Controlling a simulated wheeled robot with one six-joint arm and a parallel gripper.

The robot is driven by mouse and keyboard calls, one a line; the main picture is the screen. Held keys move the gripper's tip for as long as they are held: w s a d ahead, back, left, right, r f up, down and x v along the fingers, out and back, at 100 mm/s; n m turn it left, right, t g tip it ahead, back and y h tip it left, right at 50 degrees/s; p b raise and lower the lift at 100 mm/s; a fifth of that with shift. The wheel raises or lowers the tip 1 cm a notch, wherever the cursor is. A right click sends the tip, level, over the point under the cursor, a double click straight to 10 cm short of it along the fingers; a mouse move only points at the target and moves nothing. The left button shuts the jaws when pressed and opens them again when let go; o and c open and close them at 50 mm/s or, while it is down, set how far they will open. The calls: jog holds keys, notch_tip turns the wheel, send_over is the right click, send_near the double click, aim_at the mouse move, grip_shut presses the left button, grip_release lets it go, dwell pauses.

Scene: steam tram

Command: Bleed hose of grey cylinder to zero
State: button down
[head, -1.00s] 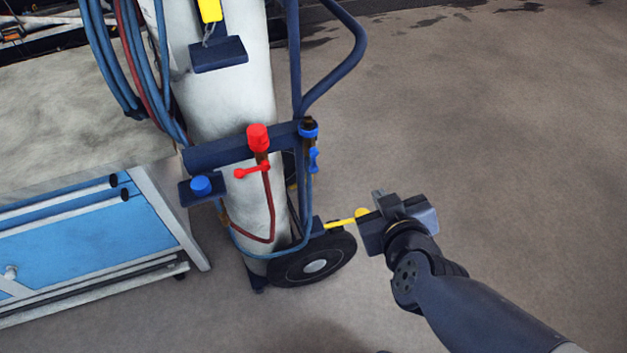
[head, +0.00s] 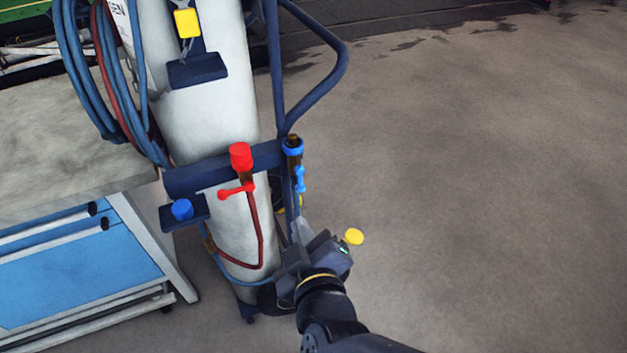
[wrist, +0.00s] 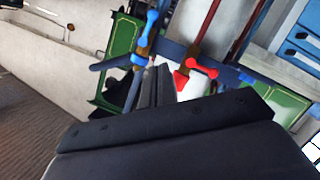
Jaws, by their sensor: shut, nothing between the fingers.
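The pale grey cylinder (head: 215,115) stands tilted in the head view on a dark blue trolley. A red knob (head: 240,157) with a red lever (head: 236,190) and a thin red hose (head: 258,225) sit on its front. To the right is a brass fitting with a blue collar and a blue lever (head: 299,180). In the wrist view the blue lever (wrist: 150,28) and red lever (wrist: 203,68) lie beyond my fingers. My gripper (head: 301,232) is shut and empty, just below the blue lever in the head view; contact cannot be told. It hides most of the trolley wheel.
A yellow knob (head: 354,237) shows right of my gripper. A blue cap (head: 182,210) sits on a bracket at left. A workbench with blue drawers (head: 60,258) stands left. Coiled hoses (head: 85,70) hang above it. The floor at right is clear.

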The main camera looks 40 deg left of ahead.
aim_at(300, 180)
jog(key=shift+a, duration=0.1)
jog(key=w+d+f+b+x, duration=0.1)
jog(key=f+b+x, duration=0.1)
jog(key=x, duration=1)
jog(key=shift+w+f, duration=0.2)
jog(key=shift+w, duration=0.15)
jog(key=shift+w, duration=0.1)
